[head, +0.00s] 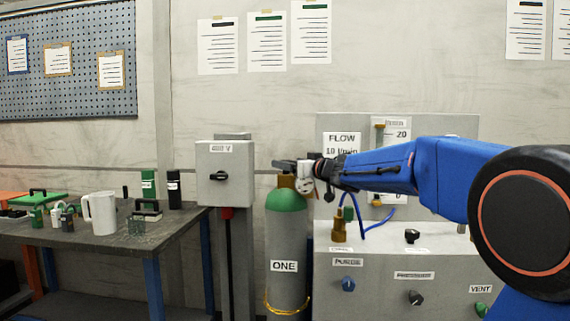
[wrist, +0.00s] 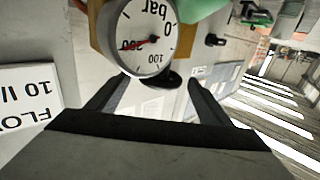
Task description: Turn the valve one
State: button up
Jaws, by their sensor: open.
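The cylinder (head: 287,235) is grey with a green shoulder and an ONE label, and stands upright between the switch box and the flow panel. A brass valve (head: 286,181) with a dark handwheel (head: 283,163) sits on top of it. A white round gauge (head: 306,185) is beside the valve. In the wrist view the gauge (wrist: 147,38) is upside down, and part of a black round knob (wrist: 168,80), probably the handwheel, shows past it between the fingers. My gripper (wrist: 157,88) is open and holds nothing. In the head view it is right of the valve, partly overlapping the gauge.
A grey switch box (head: 225,174) stands left of the cylinder. A grey console (head: 388,262) with knobs and a blue hose is close on the right. The flow sign (wrist: 27,100) is beside my gripper.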

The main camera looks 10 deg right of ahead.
jog(key=shift+x, duration=1.8)
jog(key=c, duration=1)
jog(key=shift+c, duration=0.2)
jog(key=shift+n+g+y, duration=0.5)
jog(key=shift+n+y, duration=0.2)
jog(key=shift+y, duration=0.3)
jog(key=shift+s+a+n+g+y, duration=0.1)
jog(key=shift+a+n+g+y, duration=0.05)
jog(key=shift+n+g+y, duration=2.05)
jog(key=shift+y, duration=0.3)
